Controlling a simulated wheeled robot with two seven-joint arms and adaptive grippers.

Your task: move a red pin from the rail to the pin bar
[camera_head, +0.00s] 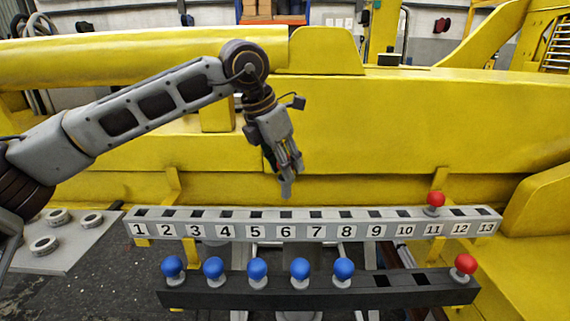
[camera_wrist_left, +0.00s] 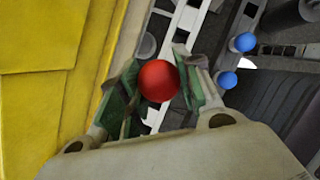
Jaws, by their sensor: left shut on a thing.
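My left gripper (camera_head: 287,172) is shut on a red pin (camera_wrist_left: 158,81), whose round head sits between the green finger pads in the left wrist view. In the head view the fingers hide the red head; a grey tip (camera_head: 286,190) shows below them, just above and behind the numbered rail (camera_head: 270,232) around slot 6. Another red pin (camera_head: 435,200) stands in the rail at slot 11. In front is a dark bar (camera_head: 230,298) with several blue pins (camera_head: 257,269), empty holes right of them, and a red pin (camera_head: 464,265) at its right end. My right gripper is not in view.
A large yellow boom structure (camera_head: 440,120) stands close behind the rail. A grey plate (camera_head: 70,240) with ring-like parts lies at the left. The rail's other slots look empty.

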